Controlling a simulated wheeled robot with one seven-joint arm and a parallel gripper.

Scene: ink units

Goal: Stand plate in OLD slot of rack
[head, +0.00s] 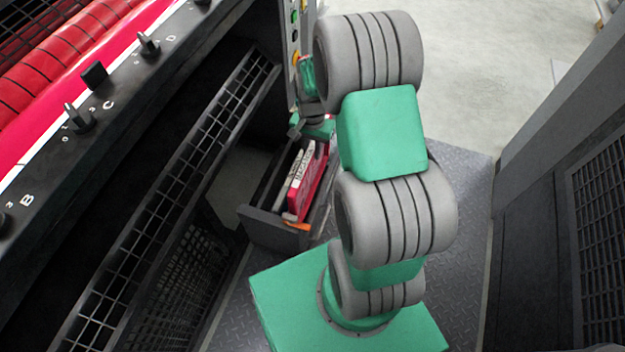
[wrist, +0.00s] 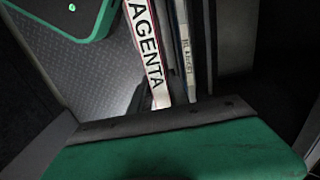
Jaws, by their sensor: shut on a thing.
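My gripper (head: 312,128) is over the rack (head: 268,222), mostly hidden behind my arm in the head view. A dark bar and green part of it (wrist: 170,125) fill the bottom of the wrist view. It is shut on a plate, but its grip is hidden. A white strip reading "AGENTA", edged in red (wrist: 150,60), runs down to the dark bar. A thinner strip with a small pale label (wrist: 187,55) stands beside it. In the head view, pale lettered edges (head: 298,168) and a red plate (head: 312,185) show at the rack. I cannot read an OLD mark.
The red and black press (head: 75,75) with lettered knobs lies along the left. A black grille guard (head: 180,190) is close left of the rack. A dark cabinet (head: 560,190) stands at the right. An orange piece (head: 297,226) is at the rack's front.

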